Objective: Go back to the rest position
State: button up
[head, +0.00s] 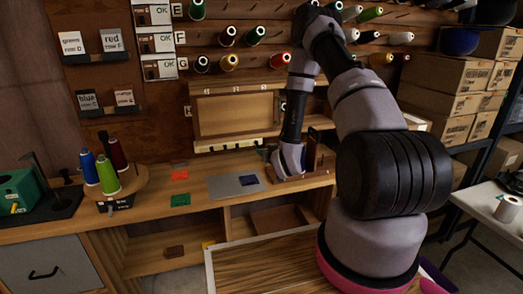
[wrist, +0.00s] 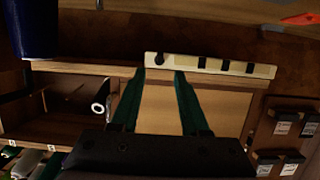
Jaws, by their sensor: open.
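My gripper (wrist: 160,74) shows in the wrist view with its two dark green fingers apart and nothing between them. Behind the fingers are a pale wooden panel and a white strip with black squares (wrist: 210,66). In the head view my arm arches up and then down, with its end low over the back of the workbench (head: 150,215). The fingertips are hidden or too small to make out there.
The thread wall (head: 240,35) with several spools and a framed wooden panel (head: 236,113) stand behind the bench. Blue, green and dark red cones (head: 107,176) stand on a round stand at left. A grey mat (head: 222,188) lies near my arm's end. Cardboard boxes (head: 455,85) fill the right shelf.

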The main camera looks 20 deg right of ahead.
jog(key=shift+v, duration=1.05)
notch_tip(320, 180, up, 24)
jog(key=s+d+m+g+h, duration=0.1)
jog(key=s+d+m+g, duration=0.1)
jog(key=s+m+g, duration=0.1)
jog(key=s+a+r+g+y, duration=0.1)
jog(key=s+r, duration=0.3)
jog(key=s, duration=0.5)
jog(key=s+a+r+m+g, duration=0.1)
jog(key=s+r+g, duration=0.1)
jog(key=s+r, duration=0.3)
jog(key=s+a+r+g+y, duration=0.1)
jog(key=s+r, duration=0.4)
jog(key=s, duration=0.9)
jog(key=shift+a+m+g+y, duration=0.3)
jog(key=shift+a, duration=0.05)
jog(key=shift+r, duration=0.1)
